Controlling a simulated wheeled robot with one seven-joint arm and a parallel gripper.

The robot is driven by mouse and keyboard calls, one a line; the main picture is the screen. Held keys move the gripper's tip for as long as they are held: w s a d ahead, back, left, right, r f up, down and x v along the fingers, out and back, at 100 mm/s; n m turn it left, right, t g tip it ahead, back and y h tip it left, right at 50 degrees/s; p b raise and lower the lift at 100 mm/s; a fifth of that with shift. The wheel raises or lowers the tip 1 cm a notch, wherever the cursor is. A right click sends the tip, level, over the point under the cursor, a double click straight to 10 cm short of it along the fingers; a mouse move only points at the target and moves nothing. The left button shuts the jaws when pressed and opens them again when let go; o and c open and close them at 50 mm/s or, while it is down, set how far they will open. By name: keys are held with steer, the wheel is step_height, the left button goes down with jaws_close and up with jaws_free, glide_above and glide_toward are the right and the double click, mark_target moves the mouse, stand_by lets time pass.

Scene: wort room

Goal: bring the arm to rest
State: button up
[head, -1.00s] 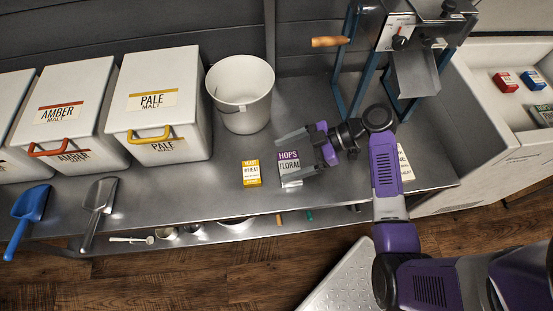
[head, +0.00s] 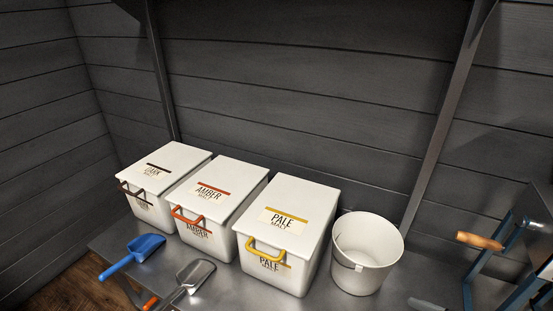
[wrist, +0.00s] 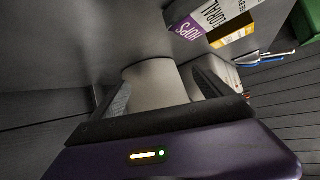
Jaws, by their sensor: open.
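My gripper (wrist: 163,80) is open in the wrist view, its two dark fingers spread apart. A pale round shape, apparently the white bucket (wrist: 155,85), shows beyond and between the fingers; nothing is clearly held. In the head view most of my arm is out of the picture. A small grey piece at the bottom edge may be a fingertip of mine. The purple-labelled hops packet (wrist: 218,14) and a yellow packet (wrist: 232,32) lie near the top of the wrist view, clear of the fingers.
The white bucket (head: 366,254) stands on the metal counter beside the pale malt bin (head: 285,232). The amber (head: 222,200) and dark (head: 165,185) bins stand further left. A blue scoop (head: 135,254) and a metal scoop (head: 190,280) lie in front. A mill's wooden handle (head: 480,240) juts in at right.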

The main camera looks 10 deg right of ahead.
steer(key=m+h, duration=0.1)
steer(key=s+d+m+h, duration=0.1)
steer(key=h, duration=0.1)
steer(key=d+m+h+p, duration=0.1)
steer(key=m, duration=0.1)
steer(key=shift+s+d+r+t, duration=0.15)
steer(key=shift+s+t, duration=0.25)
steer(key=s+a+r+t+p, duration=0.1)
steer(key=s+a+r+p, duration=0.3)
steer(key=s+a+r, duration=0.5)
steer(key=s+a+r+t+p, duration=0.2)
steer(key=s+a+r+p, duration=0.3)
steer(key=s+a+r, duration=0.5)
steer(key=s+r, duration=0.6)
steer(key=shift+t+h, duration=0.3)
